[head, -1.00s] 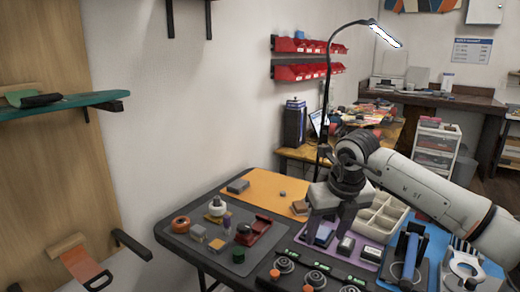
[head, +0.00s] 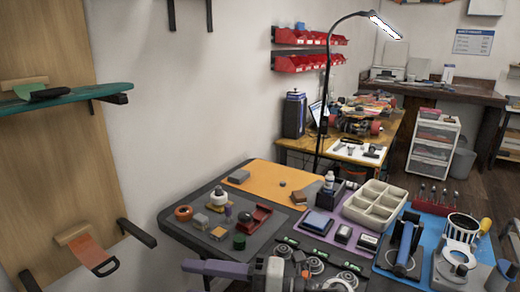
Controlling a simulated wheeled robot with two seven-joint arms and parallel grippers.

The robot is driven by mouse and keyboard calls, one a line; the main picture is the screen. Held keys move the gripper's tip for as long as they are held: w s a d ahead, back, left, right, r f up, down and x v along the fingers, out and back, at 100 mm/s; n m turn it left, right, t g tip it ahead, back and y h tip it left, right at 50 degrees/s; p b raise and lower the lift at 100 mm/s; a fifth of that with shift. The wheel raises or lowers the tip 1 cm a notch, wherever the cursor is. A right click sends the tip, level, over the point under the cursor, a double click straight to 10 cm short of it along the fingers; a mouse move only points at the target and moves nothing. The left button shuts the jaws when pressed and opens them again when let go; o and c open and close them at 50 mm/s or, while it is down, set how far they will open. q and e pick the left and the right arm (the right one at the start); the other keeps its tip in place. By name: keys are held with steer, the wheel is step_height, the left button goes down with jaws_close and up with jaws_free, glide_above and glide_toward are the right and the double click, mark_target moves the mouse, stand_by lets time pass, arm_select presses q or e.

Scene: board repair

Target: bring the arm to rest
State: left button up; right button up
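What looks like my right gripper (head: 200,267) lies low along the bottom edge of the head view, pointing left in front of the table's near edge. Its pale wrist part (head: 272,274) is cut off by the frame. I cannot tell whether its fingers are open or shut, and I see nothing held in it. My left gripper is not in view.
The table (head: 172,226) bears a grey mat with small parts, an orange mat (head: 268,184), a cream compartment tray (head: 375,206) and a blue mat with tools. A lamp (head: 325,95) rises behind it. Space above the table is clear.

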steer(key=d+f+m+t+h, duration=0.55)
steer(key=d+m+t, duration=0.2)
steer(key=m, duration=0.45)
steer(key=d+f+m+t+h, duration=0.55)
steer(key=d+m, duration=0.35)
steer(key=m, duration=0.2)
steer(key=s+d+f+m+g+h, duration=0.2)
steer(key=s+d+f+m+g, duration=0.1)
steer(key=s+f, duration=0.5)
steer(key=s+d+f+m+g+h+p, duration=0.1)
steer(key=s+d+f+m+g+h, duration=0.1)
steer(key=s+d+f+m, duration=0.3)
steer(key=s+d+f+g, duration=0.1)
steer(key=s+f, duration=0.2)
steer(key=f, duration=0.1)
steer(key=shift+s+d+f, duration=0.25)
steer(key=shift+f, duration=0.15)
